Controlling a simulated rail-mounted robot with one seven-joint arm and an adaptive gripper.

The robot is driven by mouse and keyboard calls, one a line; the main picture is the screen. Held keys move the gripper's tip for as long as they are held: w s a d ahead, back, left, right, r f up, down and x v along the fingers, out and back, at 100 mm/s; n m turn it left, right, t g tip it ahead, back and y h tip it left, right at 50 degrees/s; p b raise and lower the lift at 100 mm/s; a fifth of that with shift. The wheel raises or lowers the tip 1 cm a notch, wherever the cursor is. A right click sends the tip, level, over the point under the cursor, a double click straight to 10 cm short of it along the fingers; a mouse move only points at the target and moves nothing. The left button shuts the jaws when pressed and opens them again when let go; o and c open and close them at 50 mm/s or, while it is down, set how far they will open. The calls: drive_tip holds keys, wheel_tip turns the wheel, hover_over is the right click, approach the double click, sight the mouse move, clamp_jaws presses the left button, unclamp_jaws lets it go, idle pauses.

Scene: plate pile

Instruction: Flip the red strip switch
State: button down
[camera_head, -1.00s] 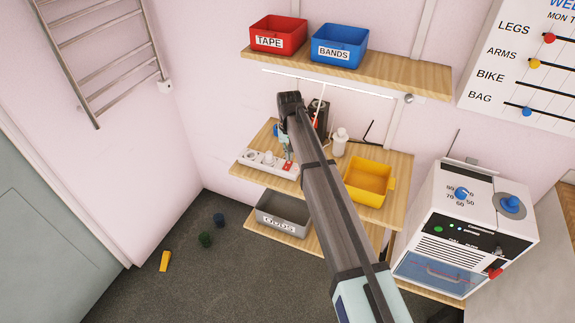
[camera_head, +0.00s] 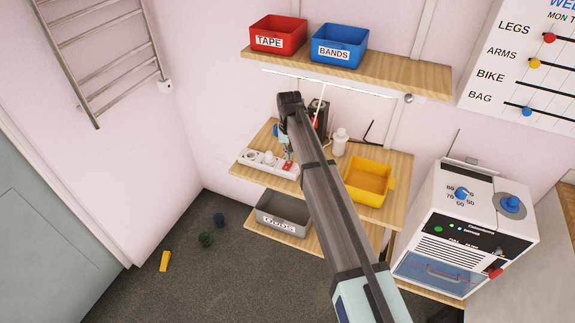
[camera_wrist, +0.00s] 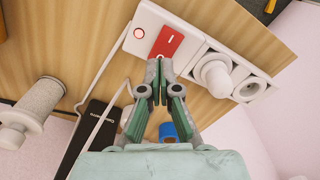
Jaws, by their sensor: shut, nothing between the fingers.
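The white power strip (camera_head: 252,161) lies on the middle wooden shelf in the head view. Its red switch (camera_head: 287,166) is at the strip's right end. In the wrist view the red switch (camera_wrist: 167,42) sits in the white strip (camera_wrist: 146,20), near a red-ringed round light (camera_wrist: 139,33). My gripper (camera_wrist: 159,95) is shut and empty. Its fingertips are close to the near end of the red switch; I cannot tell whether they touch it. In the head view my gripper (camera_head: 287,151) is over the switch end, partly hidden by my arm.
A white plug (camera_wrist: 213,73) sits in the strip beside the switch. A white bottle (camera_head: 340,142) and a yellow bin (camera_head: 368,182) share the shelf (camera_head: 400,168). A dark upright device (camera_head: 319,115) stands behind. The upper shelf (camera_head: 400,75) holds red and blue bins.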

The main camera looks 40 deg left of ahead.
sight(289, 162)
drive_tip(key=shift+f+b, duration=0.4)
drive_tip(key=shift+f, duration=0.8)
idle(0.5)
drive_tip(key=shift+r, duration=0.1)
drive_tip(key=shift+r+p, duration=1.55)
drive_tip(key=shift+r, duration=1.85)
